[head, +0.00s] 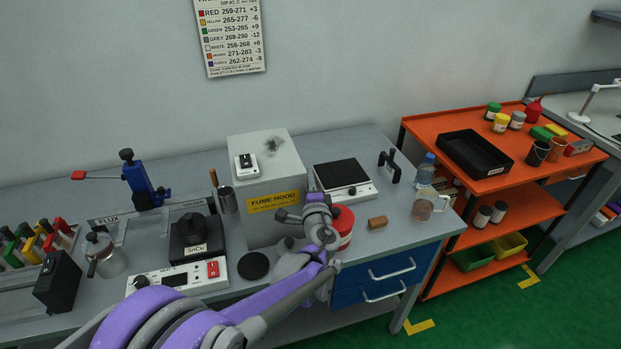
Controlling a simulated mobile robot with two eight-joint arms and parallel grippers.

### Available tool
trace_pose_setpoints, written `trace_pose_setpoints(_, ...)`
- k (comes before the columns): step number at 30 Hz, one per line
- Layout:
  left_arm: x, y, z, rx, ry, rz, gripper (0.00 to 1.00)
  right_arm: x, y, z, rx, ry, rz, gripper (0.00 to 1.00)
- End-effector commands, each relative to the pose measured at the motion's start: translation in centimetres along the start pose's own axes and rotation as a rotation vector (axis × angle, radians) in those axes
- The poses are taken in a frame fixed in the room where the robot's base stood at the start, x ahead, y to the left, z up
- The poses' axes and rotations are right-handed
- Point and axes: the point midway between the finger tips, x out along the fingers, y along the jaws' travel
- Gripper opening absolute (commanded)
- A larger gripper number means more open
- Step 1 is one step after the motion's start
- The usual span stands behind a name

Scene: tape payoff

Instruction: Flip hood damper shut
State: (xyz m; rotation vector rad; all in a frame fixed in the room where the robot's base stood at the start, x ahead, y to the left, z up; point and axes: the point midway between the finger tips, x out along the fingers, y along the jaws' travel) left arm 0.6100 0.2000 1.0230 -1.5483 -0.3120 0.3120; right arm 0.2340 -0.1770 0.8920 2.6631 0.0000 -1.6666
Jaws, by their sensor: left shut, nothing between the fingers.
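The fume hood (284,182) is a grey box on the bench with a yellow FUME HOOD label on its front. Its top has a dark sooty patch and a small white plate with a black switch-like piece (246,162), which looks like the damper. I cannot tell its position clearly. My right gripper is not in view.
A soldering unit (194,237) stands left of the hood, with a tool in a holder (227,198) close beside it. A black-topped scale (343,176) and a red tub (342,222) stand to the right. An orange cart (525,180) is farther right. The space above the hood is clear.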

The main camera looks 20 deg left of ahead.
Motion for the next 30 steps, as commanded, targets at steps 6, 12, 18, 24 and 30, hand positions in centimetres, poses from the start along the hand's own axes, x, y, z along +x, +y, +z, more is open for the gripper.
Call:
trace_pose_setpoints(6, 0.0, 0.0, 0.0, 0.000, 0.000, 0.000, 0.00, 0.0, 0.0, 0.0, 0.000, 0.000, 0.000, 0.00)
trace_pose_setpoints(12, -1.6, 0.0, 0.0, 0.000, 0.001, 0.000, 0.00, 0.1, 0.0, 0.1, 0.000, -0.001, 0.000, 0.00)
trace_pose_setpoints(18, -5.6, 0.1, -0.1, -0.001, 0.003, 0.000, 0.00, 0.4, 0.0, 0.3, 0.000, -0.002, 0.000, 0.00)
trace_pose_setpoints(24, -9.2, 0.0, -0.1, 0.000, 0.002, 0.000, 0.00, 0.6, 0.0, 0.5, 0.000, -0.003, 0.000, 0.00)
trace_pose_setpoints(30, -10.7, 0.0, 0.0, 0.000, 0.000, 0.000, 0.00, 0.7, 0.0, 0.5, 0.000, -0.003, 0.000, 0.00)
